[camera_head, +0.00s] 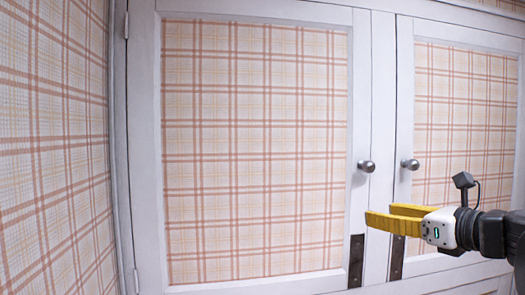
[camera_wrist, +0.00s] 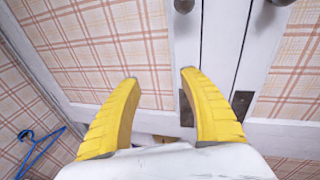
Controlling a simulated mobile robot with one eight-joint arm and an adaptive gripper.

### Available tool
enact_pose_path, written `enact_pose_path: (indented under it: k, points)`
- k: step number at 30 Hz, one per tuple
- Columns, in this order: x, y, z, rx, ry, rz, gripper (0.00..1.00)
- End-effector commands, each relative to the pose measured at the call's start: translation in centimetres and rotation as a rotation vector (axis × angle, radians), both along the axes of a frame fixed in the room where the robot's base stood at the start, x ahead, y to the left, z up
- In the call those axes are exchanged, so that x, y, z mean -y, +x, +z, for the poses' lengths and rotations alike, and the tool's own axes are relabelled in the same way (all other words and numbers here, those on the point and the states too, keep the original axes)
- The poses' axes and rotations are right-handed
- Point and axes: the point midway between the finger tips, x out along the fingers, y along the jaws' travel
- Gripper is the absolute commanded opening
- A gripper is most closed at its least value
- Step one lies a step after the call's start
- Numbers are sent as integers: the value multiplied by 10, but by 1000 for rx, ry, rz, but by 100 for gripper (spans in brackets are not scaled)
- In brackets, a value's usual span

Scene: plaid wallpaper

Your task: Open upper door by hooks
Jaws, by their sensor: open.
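The left upper door (camera_head: 255,150) is white with a plaid panel and looks shut. The right upper door (camera_head: 465,130) looks the same. Each has a round grey knob near the centre: the left knob (camera_head: 366,166) and the right knob (camera_head: 410,164). Dark metal plates, left (camera_head: 356,261) and right (camera_head: 397,258), sit at the lower inner corners; whether these are the hooks I cannot tell. My gripper (camera_head: 380,213) has yellow fingers, open and empty, in front of the doors below knob height. In the wrist view the plates show beyond the right finger, partly hidden by it.
Plaid wallpaper covers the wall (camera_head: 55,150) at the left. A blue hanger-like item (camera_wrist: 38,150) shows at the lower left of the wrist view. A white ledge (camera_wrist: 285,135) runs below the doors. The space in front of the left door is clear.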

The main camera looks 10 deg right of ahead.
Motion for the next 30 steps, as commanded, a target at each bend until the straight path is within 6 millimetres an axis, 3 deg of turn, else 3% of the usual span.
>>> enact_pose_path:
  k: [1,3,7,11,24,30]
  points:
    - [15,1,37,16,74,-28,51]
    - [30,1,62,35,164,-54,51]
    - [45,1,85,56,258,-76,51]
    - [45,12,88,61,283,-77,51]
    - [25,90,88,60,278,-76,51]
    - [22,105,86,60,277,-78,51]
